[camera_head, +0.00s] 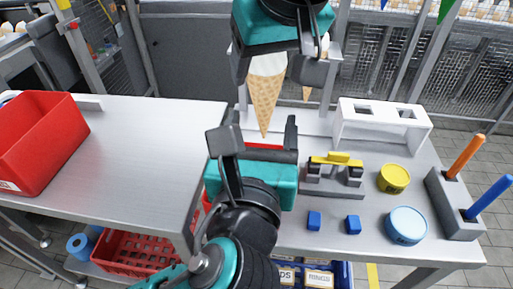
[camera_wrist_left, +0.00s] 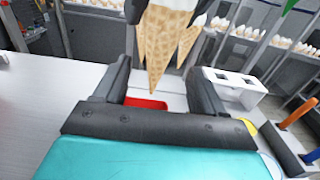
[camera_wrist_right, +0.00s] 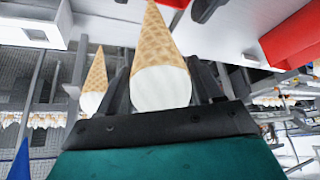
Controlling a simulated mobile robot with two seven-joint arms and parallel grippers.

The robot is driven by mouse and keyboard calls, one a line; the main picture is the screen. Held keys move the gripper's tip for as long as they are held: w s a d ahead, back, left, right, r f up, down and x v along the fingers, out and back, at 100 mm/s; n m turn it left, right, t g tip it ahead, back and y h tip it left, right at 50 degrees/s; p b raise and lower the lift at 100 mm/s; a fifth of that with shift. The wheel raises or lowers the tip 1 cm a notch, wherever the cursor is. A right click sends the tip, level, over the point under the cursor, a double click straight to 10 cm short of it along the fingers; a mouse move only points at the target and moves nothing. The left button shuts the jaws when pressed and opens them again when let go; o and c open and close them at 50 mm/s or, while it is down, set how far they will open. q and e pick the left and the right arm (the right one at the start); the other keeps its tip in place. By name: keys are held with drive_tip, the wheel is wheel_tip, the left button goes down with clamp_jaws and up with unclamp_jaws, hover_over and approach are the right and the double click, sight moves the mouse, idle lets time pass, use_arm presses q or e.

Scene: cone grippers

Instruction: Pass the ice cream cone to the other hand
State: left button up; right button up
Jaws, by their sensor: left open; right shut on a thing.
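The ice cream cone (camera_head: 266,98) has a tan waffle body and a white top. It hangs tip down from my right gripper (camera_head: 276,76), which is shut on its white end. In the right wrist view the white top (camera_wrist_right: 160,88) sits between the fingers and the waffle points away. My left gripper (camera_head: 258,128) is open and empty below, fingers up. The cone's tip is just above the gap between its fingers. In the left wrist view the waffle (camera_wrist_left: 163,45) comes down toward that gap, with no visible finger contact.
Another cone (camera_wrist_right: 95,82) stands behind. A red bin (camera_head: 45,140) is on the left table (camera_head: 150,130). At right are a white holed stand (camera_head: 385,130), yellow (camera_head: 394,178) and blue (camera_head: 405,224) round tubs, blue cubes (camera_head: 314,221) and a grey block (camera_head: 455,205) with orange and blue rods.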

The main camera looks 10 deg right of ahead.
sight(265, 110)
use_arm(q)
drive_tip(key=x, duration=0.6)
drive_tip(key=shift+w, duration=0.25)
drive_tip(key=c, duration=0.7)
drive_tip(key=shift+c, duration=0.5)
use_arm(e)
drive_tip(key=o, duration=0.9)
